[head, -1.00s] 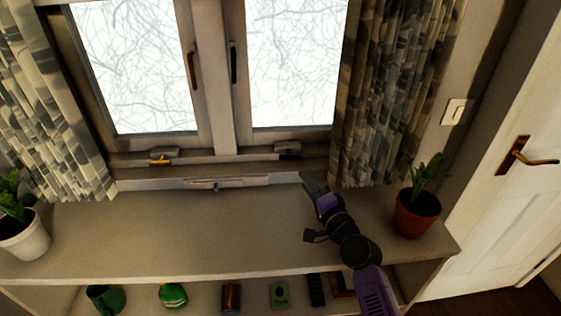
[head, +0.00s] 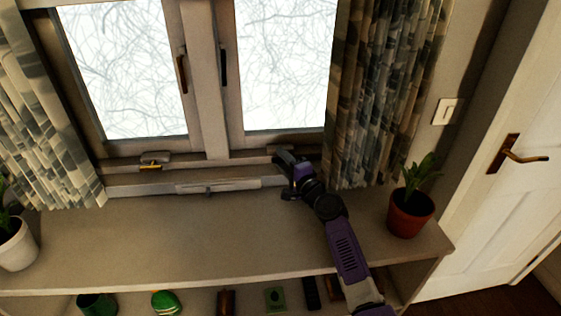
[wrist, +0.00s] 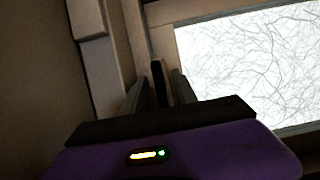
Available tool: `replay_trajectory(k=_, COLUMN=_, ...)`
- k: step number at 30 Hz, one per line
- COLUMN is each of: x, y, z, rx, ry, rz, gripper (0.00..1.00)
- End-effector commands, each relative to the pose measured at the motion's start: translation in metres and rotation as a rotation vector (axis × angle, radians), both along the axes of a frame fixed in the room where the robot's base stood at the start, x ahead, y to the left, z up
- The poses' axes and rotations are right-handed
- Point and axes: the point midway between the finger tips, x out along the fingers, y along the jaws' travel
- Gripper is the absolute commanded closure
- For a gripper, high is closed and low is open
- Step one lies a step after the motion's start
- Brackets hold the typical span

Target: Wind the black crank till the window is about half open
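The right window pane (head: 287,65) looks shut in its frame. A dark crank housing (head: 292,150) sits on the sill rail below it, with my gripper (head: 284,159) right in front, covering most of the crank. In the wrist view, the black crank's handle (wrist: 158,80) stands between the two fingers of my gripper (wrist: 160,92). The fingers look apart, with a narrow gap on each side of the handle. Whether either finger touches it is hard to tell.
A gold-coloured crank (head: 152,166) sits below the left pane (head: 125,70). The right curtain (head: 380,95) hangs close beside my gripper. A potted plant (head: 410,210) stands on the shelf (head: 150,240) to the right. The shelf's middle is clear.

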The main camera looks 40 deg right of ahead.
Motion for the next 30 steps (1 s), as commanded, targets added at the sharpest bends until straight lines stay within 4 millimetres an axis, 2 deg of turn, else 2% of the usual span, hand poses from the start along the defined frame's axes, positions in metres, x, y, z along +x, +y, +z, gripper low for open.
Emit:
replay_trajectory(k=8, x=0.0014, y=-0.0002, z=-0.0001, rx=0.000, ry=0.000, rz=0.000, gripper=0.65)
replay_trajectory(k=13, x=0.0013, y=-0.0002, z=-0.0002, rx=0.000, ry=0.000, rz=0.000, gripper=0.99)
replay_trajectory(k=23, x=0.0011, y=0.0000, z=0.0001, rx=-0.008, ry=0.007, rz=0.000, gripper=1.00)
replay_trajectory(k=30, x=0.0012, y=0.0005, z=0.0027, rx=-0.079, ry=0.055, rz=0.001, gripper=1.00)
